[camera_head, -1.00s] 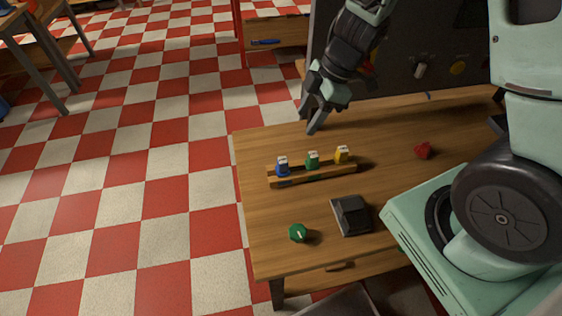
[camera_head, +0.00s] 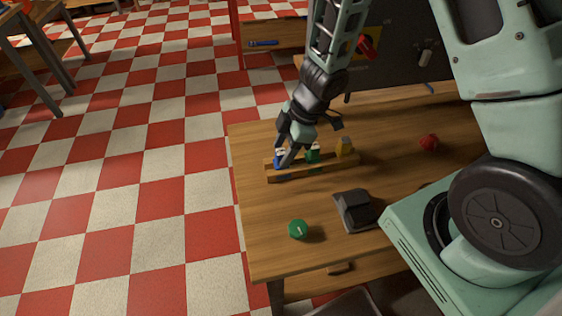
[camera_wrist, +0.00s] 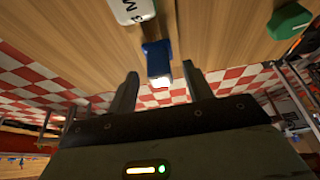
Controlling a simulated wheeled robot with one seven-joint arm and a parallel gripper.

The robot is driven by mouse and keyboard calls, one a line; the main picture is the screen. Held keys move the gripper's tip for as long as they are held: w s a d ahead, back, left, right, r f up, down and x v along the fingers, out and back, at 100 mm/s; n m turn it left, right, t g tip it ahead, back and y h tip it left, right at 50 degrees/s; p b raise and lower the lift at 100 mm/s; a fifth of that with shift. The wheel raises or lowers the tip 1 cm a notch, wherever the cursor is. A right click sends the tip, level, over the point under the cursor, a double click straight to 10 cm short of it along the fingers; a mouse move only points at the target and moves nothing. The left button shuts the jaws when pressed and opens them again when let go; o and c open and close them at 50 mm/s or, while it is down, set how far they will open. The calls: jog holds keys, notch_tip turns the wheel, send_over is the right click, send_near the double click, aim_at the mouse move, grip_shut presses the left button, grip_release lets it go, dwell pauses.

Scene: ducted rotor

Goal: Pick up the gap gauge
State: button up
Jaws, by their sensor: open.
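Three small pieces stand in a wooden rack (camera_head: 318,168) on the table: a blue one (camera_head: 279,160), a green one (camera_head: 313,153) and a yellow one (camera_head: 345,147). I cannot tell from looks alone which is the gap gauge. My gripper (camera_head: 287,158) is at the blue piece and partly covers it in the head view. In the wrist view my gripper (camera_wrist: 160,85) is open, with the blue piece (camera_wrist: 157,60) and its white end between and just beyond the fingertips. No grip on it shows.
A green knob (camera_head: 298,229) and a dark boxy object (camera_head: 356,210) lie on the wooden table (camera_head: 262,255) in front of the rack. A red piece (camera_head: 429,142) lies to the right. A white lettered piece (camera_wrist: 133,10) shows near the blue one in the wrist view.

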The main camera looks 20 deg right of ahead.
jog(key=shift+x, duration=0.9)
jog(key=shift+r, duration=0.1)
jog(key=c, duration=1.1)
